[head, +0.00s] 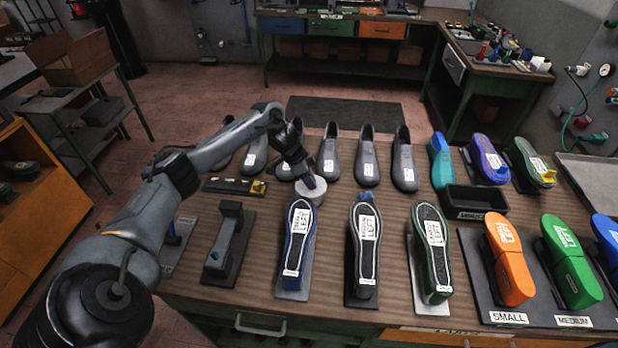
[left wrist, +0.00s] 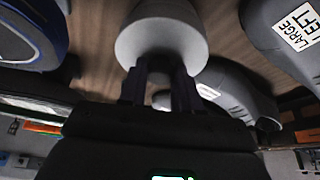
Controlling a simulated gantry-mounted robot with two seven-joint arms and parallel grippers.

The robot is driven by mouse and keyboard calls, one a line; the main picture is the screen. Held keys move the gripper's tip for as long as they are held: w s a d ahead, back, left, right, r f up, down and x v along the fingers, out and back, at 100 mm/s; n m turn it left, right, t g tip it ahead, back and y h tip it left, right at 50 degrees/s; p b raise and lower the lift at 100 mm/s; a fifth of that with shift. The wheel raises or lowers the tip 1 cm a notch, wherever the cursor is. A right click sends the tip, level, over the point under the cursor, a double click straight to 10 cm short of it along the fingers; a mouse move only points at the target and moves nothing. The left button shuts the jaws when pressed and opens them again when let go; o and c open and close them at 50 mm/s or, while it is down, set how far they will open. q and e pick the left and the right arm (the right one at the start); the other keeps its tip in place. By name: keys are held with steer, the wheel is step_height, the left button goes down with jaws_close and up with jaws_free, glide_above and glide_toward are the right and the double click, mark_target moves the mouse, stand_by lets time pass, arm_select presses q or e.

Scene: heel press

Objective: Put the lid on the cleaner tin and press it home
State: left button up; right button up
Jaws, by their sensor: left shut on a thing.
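The cleaner tin (head: 316,196) is a small pale cylinder on the bench, behind the blue-edged shoe sole. In the left wrist view a pale round body (left wrist: 165,10) shows behind a wider grey disc, which looks like the lid (left wrist: 160,42). My left gripper (head: 309,182) reaches down to the tin from the upper left. In the left wrist view its fingers (left wrist: 160,80) are shut at the disc's near side. I cannot tell whether the lid is seated, as the fingers hide part of it. My right gripper is in neither view.
A row of grey shoes (head: 367,160) stands behind the tin. Upturned soles on stands (head: 298,235) stand in front. A black stand (head: 230,240) is at the left, and a black bin (head: 474,199) at the right. Bare bench shows between the rows.

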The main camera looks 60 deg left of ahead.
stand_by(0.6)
arm_select(q)
steer(key=shift+f, duration=0.7)
stand_by(0.9)
steer(key=shift+f+p, duration=0.1)
steer(key=shift+p, duration=0.3)
stand_by(0.7)
steer(key=o, duration=1.4)
steer(key=shift+c, duration=0.2)
steer(key=shift+r, duration=0.2)
step_height(320, 180, up, 2)
steer(key=p, duration=0.2)
steer(key=shift+p, duration=0.3)
step_height(320, 180, up, 5)
steer(key=p, duration=0.5)
steer(key=shift+f, duration=0.1)
